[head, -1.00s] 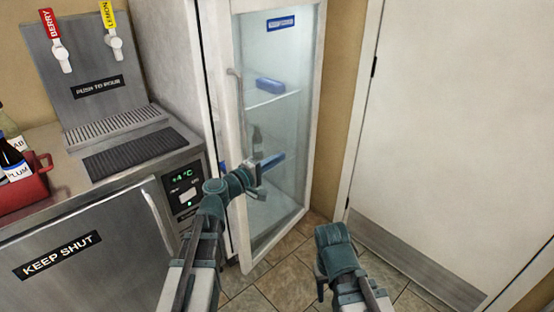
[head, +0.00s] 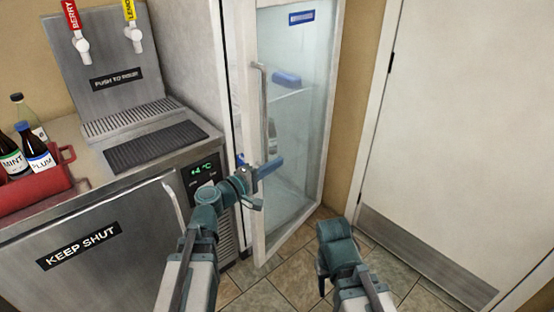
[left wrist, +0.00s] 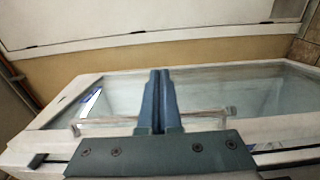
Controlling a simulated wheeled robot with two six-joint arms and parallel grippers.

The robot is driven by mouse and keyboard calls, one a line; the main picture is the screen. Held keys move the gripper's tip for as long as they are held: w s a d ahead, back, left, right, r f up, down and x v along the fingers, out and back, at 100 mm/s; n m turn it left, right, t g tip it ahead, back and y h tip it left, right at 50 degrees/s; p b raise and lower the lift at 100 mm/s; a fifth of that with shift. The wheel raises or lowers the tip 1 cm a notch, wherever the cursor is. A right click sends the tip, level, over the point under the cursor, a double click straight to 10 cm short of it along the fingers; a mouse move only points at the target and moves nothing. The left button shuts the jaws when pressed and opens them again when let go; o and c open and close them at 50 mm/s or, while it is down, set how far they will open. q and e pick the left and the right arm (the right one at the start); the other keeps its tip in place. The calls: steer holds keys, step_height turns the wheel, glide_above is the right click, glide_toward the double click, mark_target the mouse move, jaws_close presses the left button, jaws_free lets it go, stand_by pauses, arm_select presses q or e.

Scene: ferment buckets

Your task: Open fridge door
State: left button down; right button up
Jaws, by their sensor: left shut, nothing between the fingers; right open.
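The fridge door (head: 256,215) is a glass panel in a white frame and seems slightly ajar, angled out from the cabinet on its left side. Its upright bar handle (head: 264,95) is on the left part of the door. It also shows in the left wrist view as a bar (left wrist: 108,121) running crosswise. My left gripper (head: 270,166) is shut and empty at the handle's lower end. Its blue fingers (left wrist: 160,100) overlap the bar; I cannot tell whether they touch it. My right gripper (head: 322,272) is open and empty, low in front of the door.
A steel counter (head: 60,155) with a tap tower (head: 108,60) and a red bottle carrier (head: 40,190) stands left. Below is a "KEEP SHUT" door (head: 110,255). A white room door (head: 460,130) is at right. Tiled floor (head: 290,270) is clear before the fridge.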

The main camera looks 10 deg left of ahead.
arm_select(q)
steer(key=n+t+y+b, duration=0.2)
steer(key=n+y, duration=0.1)
steer(key=y, duration=0.1)
glide_toward(257, 142)
steer(key=s+r, duration=0.2)
steer(key=s, duration=0.1)
steer(key=x, duration=0.9)
steer(key=shift+w+d+r, duration=0.15)
steer(key=shift+w+d, duration=0.05)
steer(key=shift+d, duration=0.45)
